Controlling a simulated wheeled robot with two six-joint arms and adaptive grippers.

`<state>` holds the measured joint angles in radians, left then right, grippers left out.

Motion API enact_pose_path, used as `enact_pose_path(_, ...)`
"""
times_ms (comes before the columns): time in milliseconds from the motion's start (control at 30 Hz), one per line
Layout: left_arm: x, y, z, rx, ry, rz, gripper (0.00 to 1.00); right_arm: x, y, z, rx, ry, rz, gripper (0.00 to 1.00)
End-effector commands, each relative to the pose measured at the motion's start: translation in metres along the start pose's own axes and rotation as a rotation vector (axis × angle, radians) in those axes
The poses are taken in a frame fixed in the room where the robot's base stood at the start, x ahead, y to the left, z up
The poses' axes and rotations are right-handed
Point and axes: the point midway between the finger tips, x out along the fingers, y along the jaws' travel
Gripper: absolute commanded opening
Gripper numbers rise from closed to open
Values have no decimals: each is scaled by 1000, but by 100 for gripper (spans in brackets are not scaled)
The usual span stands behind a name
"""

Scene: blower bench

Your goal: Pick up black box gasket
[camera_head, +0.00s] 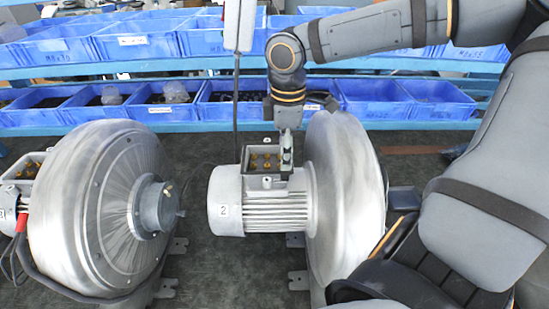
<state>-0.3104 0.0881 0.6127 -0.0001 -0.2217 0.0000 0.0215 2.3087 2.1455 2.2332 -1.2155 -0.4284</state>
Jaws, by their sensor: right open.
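My right gripper (286,158) points down at the right side of the open terminal box (246,166) on the middle blower's motor. It is open; its fingers look small here, and I cannot tell whether they touch the box. Brass-coloured terminals (262,161) show inside the box. I cannot make out the black box gasket for certain; the gripper hides part of the box's right rim. My left gripper is not in view.
The middle blower has a finned motor (272,212) and a round metal housing (345,195). A second blower (95,205) stands at the left. Blue bins (175,108) line shelves behind. A grey box (239,25) hangs on a cable. Dark floor shows between the blowers.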

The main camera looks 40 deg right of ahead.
Motion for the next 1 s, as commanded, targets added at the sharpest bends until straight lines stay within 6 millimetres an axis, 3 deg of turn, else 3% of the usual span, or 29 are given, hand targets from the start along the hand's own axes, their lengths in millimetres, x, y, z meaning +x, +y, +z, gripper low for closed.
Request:
enact_pose_path(100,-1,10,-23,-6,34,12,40,2,0,0,-1,-1,0,41)
enact_pose_path(200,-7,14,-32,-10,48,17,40,14,-2,-1,-2,-2,-5,41)
enact_pose_path(400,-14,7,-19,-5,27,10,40,46,-3,-3,-2,-1,-4,41)
enact_pose_path(667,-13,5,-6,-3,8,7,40,53,-2,-3,-1,0,0,41)
enact_pose_path(1000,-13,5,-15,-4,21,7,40,52,-2,-3,-1,0,0,0)
